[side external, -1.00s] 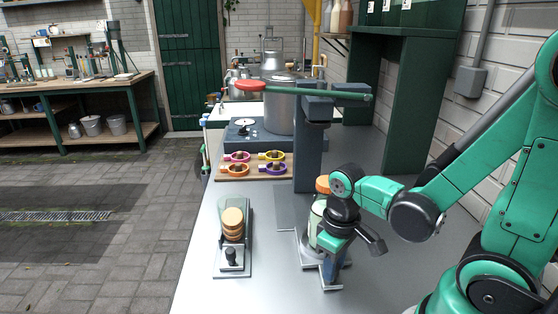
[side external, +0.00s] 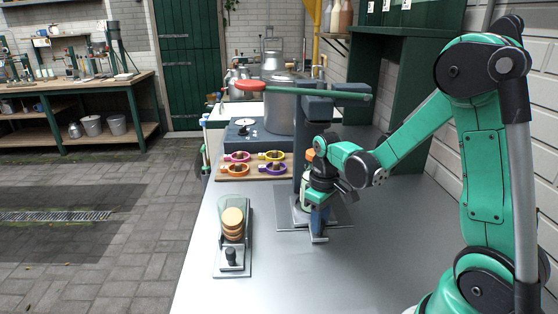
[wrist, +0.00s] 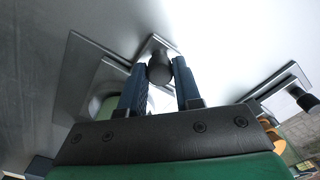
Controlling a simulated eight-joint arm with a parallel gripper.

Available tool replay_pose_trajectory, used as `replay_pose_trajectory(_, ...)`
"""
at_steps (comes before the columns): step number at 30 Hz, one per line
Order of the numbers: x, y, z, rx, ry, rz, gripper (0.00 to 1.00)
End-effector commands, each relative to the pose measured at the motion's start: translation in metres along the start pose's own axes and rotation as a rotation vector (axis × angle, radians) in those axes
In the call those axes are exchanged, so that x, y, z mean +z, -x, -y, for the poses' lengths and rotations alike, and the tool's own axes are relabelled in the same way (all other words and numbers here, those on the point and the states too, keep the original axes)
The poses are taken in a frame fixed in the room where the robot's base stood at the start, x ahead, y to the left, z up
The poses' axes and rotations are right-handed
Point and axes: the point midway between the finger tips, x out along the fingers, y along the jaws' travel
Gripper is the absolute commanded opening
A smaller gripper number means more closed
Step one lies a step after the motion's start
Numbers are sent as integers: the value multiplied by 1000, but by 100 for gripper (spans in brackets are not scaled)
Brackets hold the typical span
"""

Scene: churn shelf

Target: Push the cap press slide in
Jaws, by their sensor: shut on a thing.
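The cap press has a dark column (side external: 301,130), a lever with a red knob (side external: 250,86) and a grey base plate (side external: 290,222). Its slide (side external: 319,240) lies mostly within the base, with a short front end protruding. A pale jar (side external: 305,190) with an orange cap (side external: 310,155) stands on the slide near the column, partly hidden by my wrist. My gripper (side external: 320,222) points down at the slide's front. In the wrist view, my gripper's blue fingers (wrist: 160,85) are shut on the slide's dark round knob (wrist: 160,68).
A cap dispenser (side external: 232,240) with stacked orange caps stands at the front left. A board (side external: 225,178) with several coloured rings lies behind it. A metal can (side external: 282,108) stands behind the press.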

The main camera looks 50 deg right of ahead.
Motion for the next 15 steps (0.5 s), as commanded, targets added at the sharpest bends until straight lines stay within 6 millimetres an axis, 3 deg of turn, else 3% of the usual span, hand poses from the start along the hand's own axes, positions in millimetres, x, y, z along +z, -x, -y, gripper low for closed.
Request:
replay_pose_trajectory(7, -3, 0, -4, 14, -4, -12, 0)
replay_pose_trajectory(8, -3, 0, -4, 15, -4, -13, 37)
replay_pose_trajectory(10, -3, 0, -4, 14, -5, -12, 57)
replay_pose_trajectory(15, -2, 0, -3, 12, -4, -10, 60)
